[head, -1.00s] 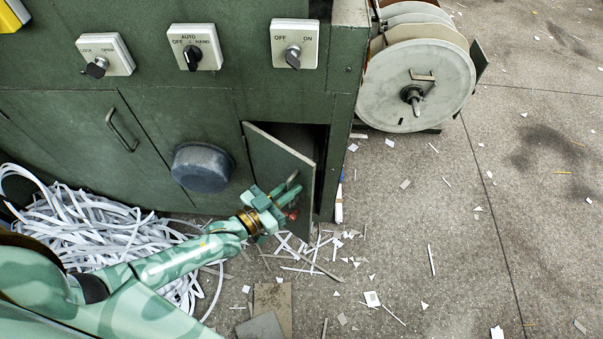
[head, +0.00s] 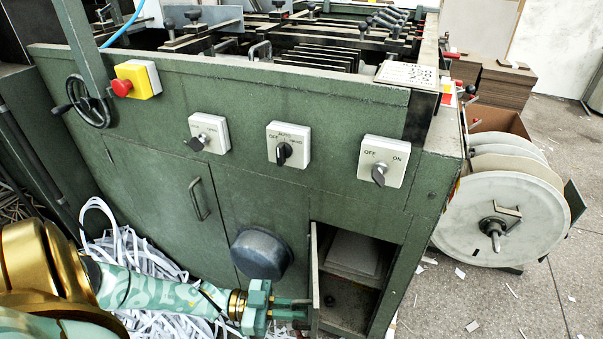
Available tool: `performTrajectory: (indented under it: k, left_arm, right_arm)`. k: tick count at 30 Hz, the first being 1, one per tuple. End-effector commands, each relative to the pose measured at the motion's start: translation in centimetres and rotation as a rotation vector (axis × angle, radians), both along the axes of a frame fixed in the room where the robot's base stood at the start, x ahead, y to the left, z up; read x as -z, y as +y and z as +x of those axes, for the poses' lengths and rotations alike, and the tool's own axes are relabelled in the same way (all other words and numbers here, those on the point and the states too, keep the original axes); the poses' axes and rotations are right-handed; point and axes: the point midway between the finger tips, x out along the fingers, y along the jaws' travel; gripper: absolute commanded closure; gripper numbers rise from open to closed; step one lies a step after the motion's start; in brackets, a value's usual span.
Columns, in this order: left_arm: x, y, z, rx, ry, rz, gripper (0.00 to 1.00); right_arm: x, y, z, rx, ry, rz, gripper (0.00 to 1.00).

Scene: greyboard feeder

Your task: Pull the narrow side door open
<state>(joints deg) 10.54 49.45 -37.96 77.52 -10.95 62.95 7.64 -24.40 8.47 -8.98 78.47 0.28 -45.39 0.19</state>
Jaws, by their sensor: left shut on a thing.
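The narrow side door (head: 315,277) is the green panel low on the front of the machine. It stands swung wide open and shows almost edge-on, with its compartment (head: 352,270) exposed to the right of it. My left gripper (head: 297,309) is at the left of the door's edge, low in the head view, and is shut on the door's handle. The handle itself is mostly hidden by the fingers and the door. My right gripper is out of view.
A grey round housing (head: 261,254) juts out just left of the door. White paper strips (head: 140,262) are heaped below my left arm. A large white reel (head: 490,222) stands at the right. The speckled floor (head: 455,298) there is mostly clear, with scraps.

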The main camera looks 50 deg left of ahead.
Motion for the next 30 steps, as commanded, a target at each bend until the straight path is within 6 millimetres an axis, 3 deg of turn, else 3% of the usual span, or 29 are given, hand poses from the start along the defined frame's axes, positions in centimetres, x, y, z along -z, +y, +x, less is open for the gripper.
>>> performTrajectory:
  k: [13, 14, 15, 30]
  left_arm:
    - [0.04, 0.14, -0.12, -0.001, 0.001, 0.001, 1.00]
    - [0.04, 0.14, -0.12, -0.001, 0.001, 0.001, 0.81]
    - [0.04, 0.14, -0.12, -0.001, 0.001, 0.001, 0.72]
    - [-0.02, 0.36, -0.29, -0.001, -0.001, 0.001, 0.72]
  right_arm:
    - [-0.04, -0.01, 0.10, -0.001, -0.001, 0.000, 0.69]
    - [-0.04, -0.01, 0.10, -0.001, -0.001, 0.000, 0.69]
    - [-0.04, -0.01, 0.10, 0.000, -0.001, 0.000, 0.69]
    - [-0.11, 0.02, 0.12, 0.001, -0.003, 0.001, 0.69]
